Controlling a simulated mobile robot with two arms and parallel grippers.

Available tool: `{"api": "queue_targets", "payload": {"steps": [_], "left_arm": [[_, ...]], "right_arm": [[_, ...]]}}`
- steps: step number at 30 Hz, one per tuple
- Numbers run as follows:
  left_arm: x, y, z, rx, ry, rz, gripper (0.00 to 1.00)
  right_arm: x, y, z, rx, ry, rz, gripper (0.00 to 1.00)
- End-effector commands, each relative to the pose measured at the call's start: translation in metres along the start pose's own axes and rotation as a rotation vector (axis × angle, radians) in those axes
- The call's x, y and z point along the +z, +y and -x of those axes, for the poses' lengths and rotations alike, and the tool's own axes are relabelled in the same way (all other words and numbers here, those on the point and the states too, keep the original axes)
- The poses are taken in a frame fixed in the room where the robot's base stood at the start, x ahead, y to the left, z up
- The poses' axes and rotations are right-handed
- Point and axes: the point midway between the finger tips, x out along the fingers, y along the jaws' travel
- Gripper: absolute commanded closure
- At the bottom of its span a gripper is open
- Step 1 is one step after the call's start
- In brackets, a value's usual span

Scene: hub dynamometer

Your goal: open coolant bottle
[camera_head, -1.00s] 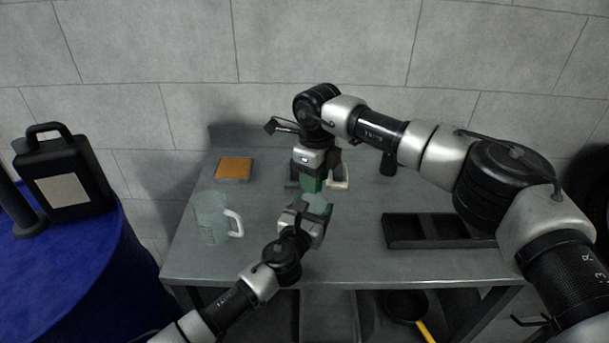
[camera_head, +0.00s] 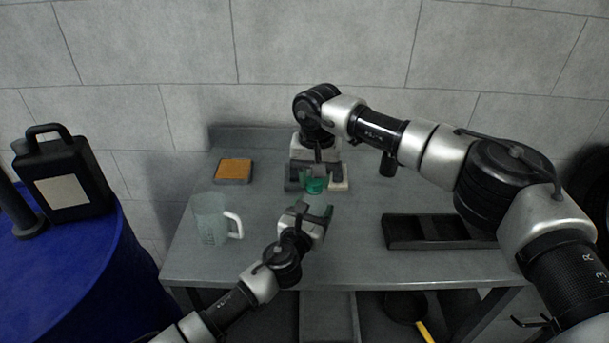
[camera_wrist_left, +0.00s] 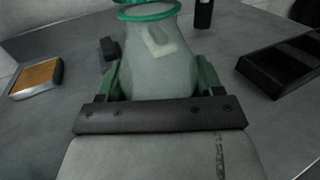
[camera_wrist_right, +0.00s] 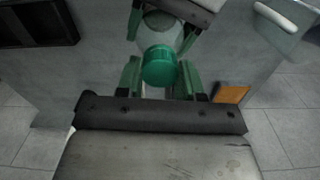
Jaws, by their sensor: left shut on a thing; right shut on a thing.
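The coolant bottle is pale and translucent (camera_wrist_left: 160,68), with a green ring near its top in the left wrist view. My left gripper (camera_head: 319,212) is shut around the bottle's body above the table. My right gripper (camera_head: 315,184) points down from above, close behind my left gripper. In the right wrist view the round green cap (camera_wrist_right: 159,66) sits between the green fingers of my right gripper, which is shut on it. The bottle's body shows beyond the cap. I cannot tell whether the cap still touches the neck.
A clear jug (camera_head: 209,222) with a white handle stands at the table's left. An orange-topped block (camera_head: 233,171) lies behind it. A black divided tray (camera_head: 430,232) is at the right. A black canister (camera_head: 62,180) stands on a blue drum (camera_head: 75,262). The table's front middle is clear.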

Motion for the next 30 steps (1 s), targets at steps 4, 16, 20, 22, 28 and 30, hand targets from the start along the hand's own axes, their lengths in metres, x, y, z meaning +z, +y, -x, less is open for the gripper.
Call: {"api": "queue_targets", "payload": {"steps": [4, 16, 20, 22, 28, 30], "left_arm": [[0.000, -0.006, 0.000, -0.012, -0.001, -0.002, 1.00], [0.000, -0.003, 0.000, -0.006, 0.000, 0.000, 1.00], [0.000, 0.001, 0.000, 0.001, 0.001, 0.001, 1.00], [0.000, 0.002, 0.000, 0.005, 0.001, 0.002, 1.00], [-0.001, 0.006, 0.000, 0.014, 0.002, 0.004, 1.00], [-0.001, 0.007, 0.000, 0.014, 0.003, 0.005, 1.00]], "right_arm": [[0.004, -0.007, 0.001, -0.011, -0.003, 0.115, 0.91], [0.000, 0.017, -0.002, -0.025, -0.003, 0.106, 0.91], [-0.002, 0.019, -0.002, -0.018, -0.002, 0.100, 0.91], [-0.003, 0.021, -0.002, -0.015, -0.001, 0.096, 0.91], [-0.005, 0.025, -0.003, -0.007, 0.000, 0.089, 0.91], [-0.005, 0.025, -0.003, -0.006, -0.001, 0.088, 0.91]]}}
